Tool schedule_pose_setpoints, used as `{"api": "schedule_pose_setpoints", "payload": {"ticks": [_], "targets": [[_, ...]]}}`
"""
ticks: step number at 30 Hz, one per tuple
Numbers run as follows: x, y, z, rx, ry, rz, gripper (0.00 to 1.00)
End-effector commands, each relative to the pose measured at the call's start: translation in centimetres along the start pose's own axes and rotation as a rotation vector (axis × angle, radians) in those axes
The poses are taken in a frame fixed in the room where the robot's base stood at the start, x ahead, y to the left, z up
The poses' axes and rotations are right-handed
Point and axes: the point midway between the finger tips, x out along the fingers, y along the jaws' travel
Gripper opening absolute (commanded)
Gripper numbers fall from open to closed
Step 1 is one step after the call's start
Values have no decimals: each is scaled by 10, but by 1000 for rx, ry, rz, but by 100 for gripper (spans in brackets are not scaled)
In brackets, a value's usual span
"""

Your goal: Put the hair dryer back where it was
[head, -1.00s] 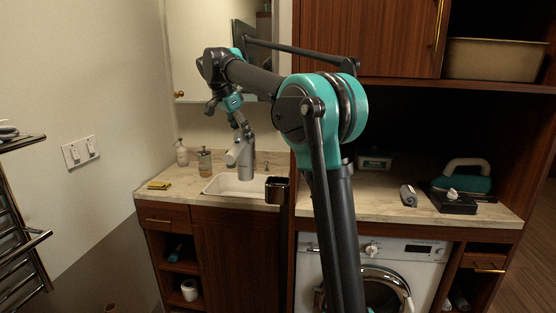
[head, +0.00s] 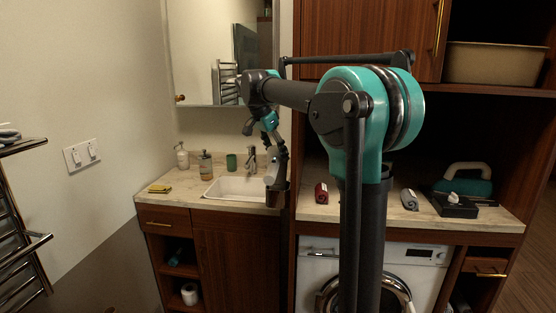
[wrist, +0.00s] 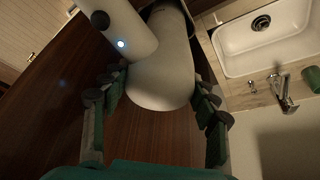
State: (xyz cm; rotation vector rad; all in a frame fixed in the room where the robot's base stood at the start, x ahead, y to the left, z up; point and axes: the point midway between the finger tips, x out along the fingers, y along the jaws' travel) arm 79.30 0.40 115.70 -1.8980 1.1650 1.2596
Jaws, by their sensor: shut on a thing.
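The pale grey hair dryer (wrist: 162,75) is between the fingers of my gripper (wrist: 160,92), which is shut on it. In the wrist view its barrel points away from me and its handle (wrist: 122,25) slants to the upper left. In the head view the dryer (head: 271,172) hangs under my gripper (head: 277,148). Its lower end overlaps the dark cup-shaped holder (head: 280,197) at the counter's front, right of the sink. I cannot tell whether the end is inside the holder or in front of it. The holder is partly hidden.
The sink (head: 232,189) and tap (head: 251,158) are just left of the dryer. A green cup (head: 231,161) and bottles (head: 205,165) stand behind. Dark red (head: 321,193) and grey (head: 409,199) rolls lie on the right counter, beside a cabinet panel.

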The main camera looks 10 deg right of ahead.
Motion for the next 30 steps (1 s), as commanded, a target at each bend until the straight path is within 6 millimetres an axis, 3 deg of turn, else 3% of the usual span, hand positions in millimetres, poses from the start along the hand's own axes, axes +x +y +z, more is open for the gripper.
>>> {"api": "schedule_pose_setpoints", "payload": {"ticks": [6, 15, 16, 18, 30], "targets": [[23, 3, 7, 0, 0, 0, 0], [25, 3, 7, 0, 0, 0, 0], [25, 2, 8, 0, 0, 0, 62], [25, 2, 8, 0, 0, 0, 68], [17, 2, 7, 0, 0, 0, 68]]}}
